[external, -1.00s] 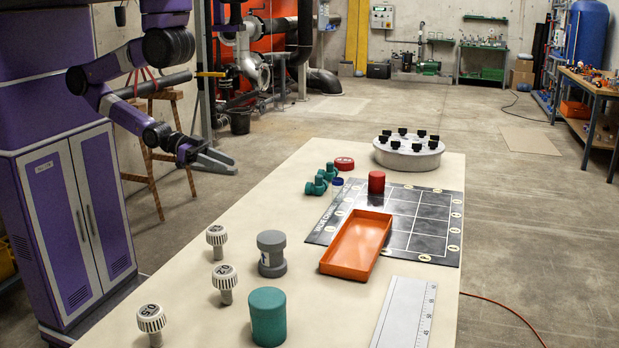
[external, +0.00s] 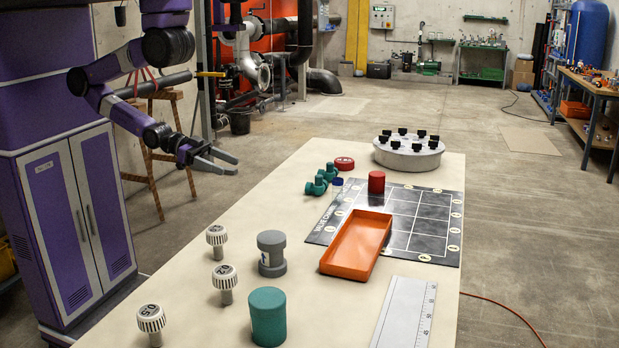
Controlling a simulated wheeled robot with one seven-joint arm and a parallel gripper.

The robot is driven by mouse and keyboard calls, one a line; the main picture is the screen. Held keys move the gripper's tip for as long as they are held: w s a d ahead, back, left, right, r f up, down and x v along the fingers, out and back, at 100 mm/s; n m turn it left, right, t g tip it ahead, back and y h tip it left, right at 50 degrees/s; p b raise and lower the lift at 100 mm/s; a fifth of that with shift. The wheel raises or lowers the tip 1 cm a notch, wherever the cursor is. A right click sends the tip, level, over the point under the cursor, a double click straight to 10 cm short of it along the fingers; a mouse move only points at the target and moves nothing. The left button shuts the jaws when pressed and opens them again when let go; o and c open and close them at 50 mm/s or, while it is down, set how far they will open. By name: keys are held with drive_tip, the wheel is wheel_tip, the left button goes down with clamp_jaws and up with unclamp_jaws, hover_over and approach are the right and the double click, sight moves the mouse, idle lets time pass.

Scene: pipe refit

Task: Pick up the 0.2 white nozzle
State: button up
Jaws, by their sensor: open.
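Three white ribbed-cap nozzles stand upright at the left of the table: a far one (external: 216,236), a middle one (external: 224,277) and a near one (external: 151,319). The near cap seems to read 0.5. The marks on the other two are too small to read surely, so I cannot tell which is the 0.2 nozzle. My gripper (external: 235,165) is open and empty. It hangs beyond the far nozzle in the picture, near the table's left edge, apart from all nozzles.
A grey spool-shaped part (external: 271,254) and a teal cylinder (external: 268,317) stand right of the nozzles. An orange tray (external: 344,268) overlaps a black grid mat (external: 432,217) bearing a red cylinder (external: 376,182). Teal fittings (external: 317,186) and a round grey plate with black knobs (external: 408,157) stand farther back.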

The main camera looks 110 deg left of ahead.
drive_tip(key=w+d+h+p, duration=0.1)
drive_tip(key=w+d, duration=0.1)
drive_tip(key=d, duration=0.2)
drive_tip(key=w+d+f+m+h+p, duration=0.1)
drive_tip(key=w+d+h, duration=0.1)
drive_tip(key=d, duration=0.3)
drive_tip(key=w+d+f+m+h+p, duration=0.1)
drive_tip(key=w+d+p, duration=0.1)
drive_tip(key=d, duration=0.3)
drive_tip(key=shift+w+f+g+h, duration=0.15)
drive_tip(key=shift+w+g+h, duration=0.25)
drive_tip(key=shift+w, duration=0.45)
drive_tip(key=w+d+r+m+g+h+p, duration=0.1)
drive_tip(key=w+d+h+p, duration=0.1)
drive_tip(key=d, duration=0.7)
drive_tip(key=w+d+r+m+h+p, duration=0.1)
drive_tip(key=w+d+r, duration=0.15)
drive_tip(key=d, duration=0.55)
drive_tip(key=y+b, duration=0.2)
drive_tip(key=y, duration=0.1)
approach(234, 286)
drive_tip(key=shift+x, duration=1.15)
drive_tip(key=shift+w+d+f, duration=0.2)
drive_tip(key=shift+w+f, duration=0.05)
drive_tip(key=shift+f, duration=0.05)
drive_tip(key=shift+p+x, duration=0.7)
drive_tip(key=shift+x, duration=3)
drive_tip(key=shift+r, duration=0.1)
drive_tip(key=c, duration=1.4)
drive_tip(key=shift+r, duration=0.1)
